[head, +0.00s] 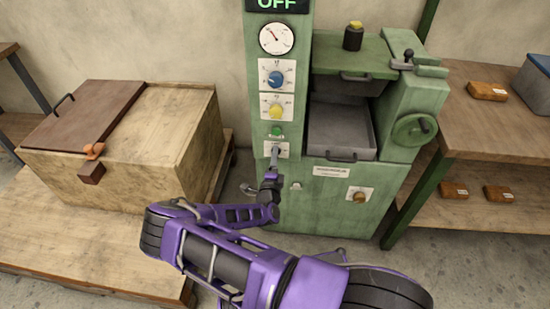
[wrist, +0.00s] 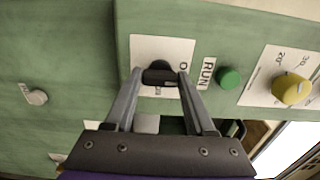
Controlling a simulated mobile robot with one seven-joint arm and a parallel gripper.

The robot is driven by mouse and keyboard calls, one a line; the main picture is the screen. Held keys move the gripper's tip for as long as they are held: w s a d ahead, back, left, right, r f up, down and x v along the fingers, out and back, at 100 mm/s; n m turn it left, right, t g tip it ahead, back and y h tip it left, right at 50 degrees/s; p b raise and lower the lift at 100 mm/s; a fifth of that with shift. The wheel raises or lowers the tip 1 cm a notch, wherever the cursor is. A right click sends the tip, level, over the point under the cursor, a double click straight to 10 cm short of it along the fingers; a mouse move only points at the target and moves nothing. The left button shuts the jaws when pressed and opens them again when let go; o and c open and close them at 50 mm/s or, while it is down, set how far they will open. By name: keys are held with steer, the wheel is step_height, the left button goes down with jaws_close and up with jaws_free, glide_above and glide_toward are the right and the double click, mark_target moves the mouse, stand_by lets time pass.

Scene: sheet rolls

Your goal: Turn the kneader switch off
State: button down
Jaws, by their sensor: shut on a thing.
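The green kneader machine (head: 325,205) stands in the middle of the head view. Its kneader switch (head: 275,153) sits on a white plate low on the control column, below a green button (head: 276,131). My gripper (head: 272,172) reaches up to this plate from below. In the wrist view, my gripper (wrist: 160,78) is shut on the small dark switch (wrist: 160,65), with one finger on each side. The fingers hide part of the plate's lettering, so I cannot read the switch position. The display (head: 277,5) at the top of the column reads OFF.
A gauge (head: 276,38), a blue knob (head: 276,79) and a yellow knob (head: 276,111) are above the switch. A tray opening and handwheel (head: 413,130) are on the right. A lidded wooden chest (head: 180,150) stands left, a shelf (head: 480,120) right.

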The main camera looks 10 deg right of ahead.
steer(key=shift+c, duration=1.2)
jaws_free()
steer(key=p+v, duration=0.1)
steer(key=v, duration=1.6)
steer(key=shift+s, duration=0.25)
